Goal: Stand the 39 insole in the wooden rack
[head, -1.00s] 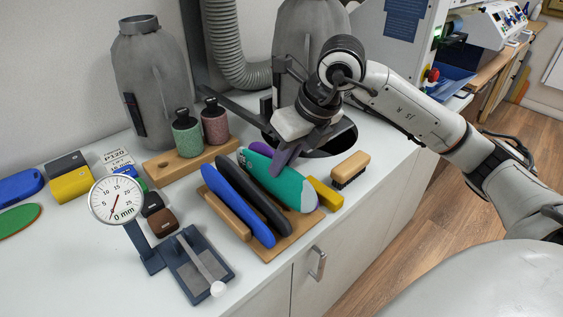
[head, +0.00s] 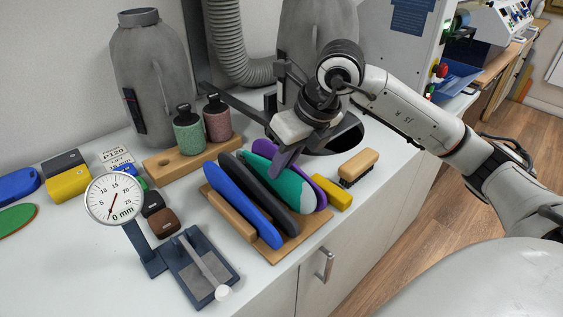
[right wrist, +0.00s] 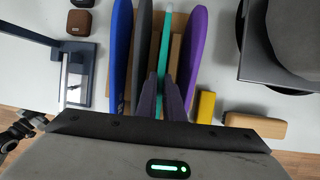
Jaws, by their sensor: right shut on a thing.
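The wooden rack (head: 230,217) stands on the white counter, with a blue insole (head: 241,203) and a black insole (head: 266,194) on edge at its left and a purple insole (head: 320,196) at its right. A teal insole (head: 284,186) with a white patch stands on edge between the black and purple ones; it also shows edge-on in the right wrist view (right wrist: 166,45). I cannot read a size on it. My right gripper (head: 284,161) is shut on the teal insole's upper edge. The insole's bottom is hidden. My left gripper is not in view.
A yellow block (head: 332,193) and a wooden brush (head: 358,168) lie right of the rack. A dial gauge (head: 114,198) on a dark stand is at the left. A wooden holder (head: 161,168) carries green and pink rollers behind. A dark-rimmed opening (head: 341,141) lies behind the gripper.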

